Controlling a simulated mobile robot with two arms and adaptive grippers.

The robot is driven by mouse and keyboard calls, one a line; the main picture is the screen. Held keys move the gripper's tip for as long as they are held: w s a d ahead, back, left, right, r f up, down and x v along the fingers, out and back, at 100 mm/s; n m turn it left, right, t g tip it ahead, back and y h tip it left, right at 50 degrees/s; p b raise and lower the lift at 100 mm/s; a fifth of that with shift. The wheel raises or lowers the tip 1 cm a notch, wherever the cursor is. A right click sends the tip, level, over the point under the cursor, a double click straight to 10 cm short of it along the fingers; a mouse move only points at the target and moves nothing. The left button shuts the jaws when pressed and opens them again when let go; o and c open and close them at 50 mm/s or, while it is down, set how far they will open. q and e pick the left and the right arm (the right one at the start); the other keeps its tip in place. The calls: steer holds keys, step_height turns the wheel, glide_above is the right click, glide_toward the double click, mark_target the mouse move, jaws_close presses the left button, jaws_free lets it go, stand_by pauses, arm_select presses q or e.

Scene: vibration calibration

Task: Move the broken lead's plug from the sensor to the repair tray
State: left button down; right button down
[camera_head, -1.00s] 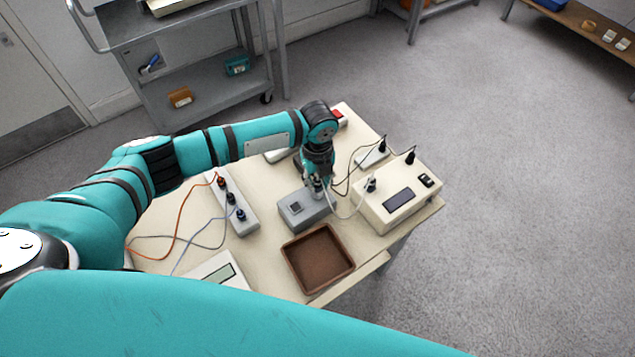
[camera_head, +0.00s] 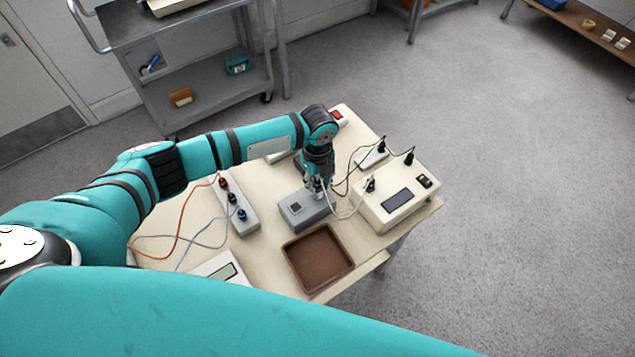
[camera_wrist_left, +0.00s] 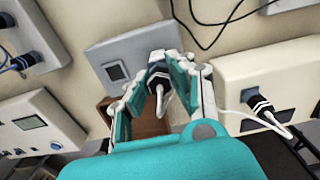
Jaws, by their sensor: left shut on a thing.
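The sensor is a grey box (camera_head: 304,209) on the table; it also shows in the left wrist view (camera_wrist_left: 118,57). My left gripper (camera_head: 318,188) is over the sensor's back right part. In the left wrist view its fingers (camera_wrist_left: 158,80) are shut on a dark plug (camera_wrist_left: 157,72) with a white lead running from it. The plug is at the sensor; I cannot tell whether it is still seated. The white lead runs right to a plug on the cream instrument box (camera_head: 397,198). The brown repair tray (camera_head: 289,262) is empty, in front of the sensor. My right gripper is not in view.
A grey socket strip (camera_head: 240,222) with several plugs and leads stands left of the sensor. A cream meter (camera_head: 217,268) lies at the table's front left. Black leads run behind the instrument box. A grey cart (camera_head: 205,80) stands behind the table.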

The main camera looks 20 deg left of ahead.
mark_target(318, 181)
arm_select(q)
steer(key=shift+r+n+p, duration=0.1)
steer(key=shift+n+p, duration=1.25)
steer(key=shift+n, duration=0.65)
steer(key=shift+n+p, duration=1.2)
steer(key=shift+n, duration=0.7)
steer(key=shift+r+p, duration=0.65)
steer(key=shift+p, duration=0.4)
stand_by(0.9)
steer(key=shift+r, duration=0.1)
steer(key=shift+r+p, duration=1.7)
steer(key=shift+p, duration=0.1)
